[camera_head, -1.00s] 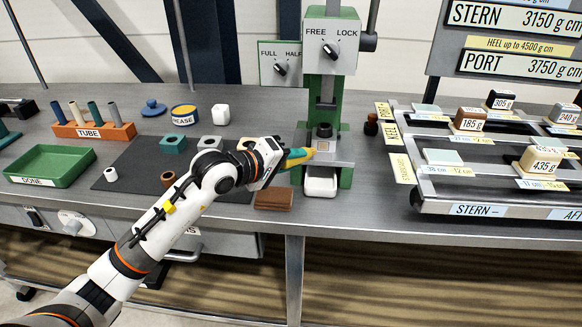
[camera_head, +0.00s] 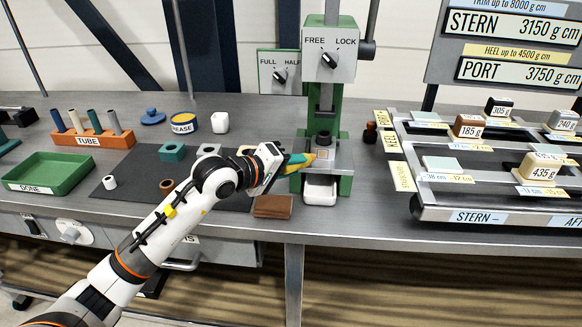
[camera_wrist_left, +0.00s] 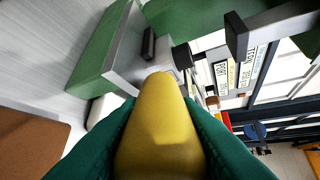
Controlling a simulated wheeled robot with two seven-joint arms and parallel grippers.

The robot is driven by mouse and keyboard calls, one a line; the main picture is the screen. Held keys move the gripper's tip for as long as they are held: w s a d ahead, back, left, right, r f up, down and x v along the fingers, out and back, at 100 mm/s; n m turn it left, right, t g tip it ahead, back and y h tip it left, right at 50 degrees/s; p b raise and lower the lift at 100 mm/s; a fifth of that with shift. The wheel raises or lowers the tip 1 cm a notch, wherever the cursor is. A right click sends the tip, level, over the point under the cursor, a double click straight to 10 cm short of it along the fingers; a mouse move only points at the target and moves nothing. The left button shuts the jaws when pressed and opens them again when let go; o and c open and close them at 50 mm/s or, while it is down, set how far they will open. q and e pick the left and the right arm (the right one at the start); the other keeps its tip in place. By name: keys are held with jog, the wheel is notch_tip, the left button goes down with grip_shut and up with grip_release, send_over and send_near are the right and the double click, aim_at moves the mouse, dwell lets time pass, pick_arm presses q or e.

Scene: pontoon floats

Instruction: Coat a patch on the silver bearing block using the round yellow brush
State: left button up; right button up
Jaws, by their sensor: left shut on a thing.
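My left gripper (camera_head: 298,161) has green fingers shut on the round yellow brush (camera_wrist_left: 160,125). In the left wrist view the brush is a thick, rounded yellow piece between the fingers. In the head view its yellow tip (camera_head: 310,157) is at the left edge of the press table, close to a small pale square with a tan centre (camera_head: 322,153); I cannot tell whether they touch. A grey block that looks like the silver bearing block (camera_head: 208,149) sits on the dark mat, partly hidden by my arm. My right gripper is not in view.
The green press (camera_head: 345,160) stands in front, with a white bin (camera_head: 320,191) under its table. A grease tin (camera_head: 183,124), white cup (camera_head: 220,122), teal block (camera_head: 172,151) and brown slab (camera_head: 273,206) are nearby. The weighted rack (camera_head: 480,205) stands at the right.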

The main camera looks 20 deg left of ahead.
pick_arm(q)
jog(key=shift+w, duration=0.35)
jog(key=shift+w+d+f+b, duration=0.1)
jog(key=shift+w+d+b, duration=0.15)
jog(key=shift+b, duration=1.65)
jog(key=shift+s+a, duration=0.15)
jog(key=shift+a, duration=0.25)
jog(key=shift+s, duration=0.1)
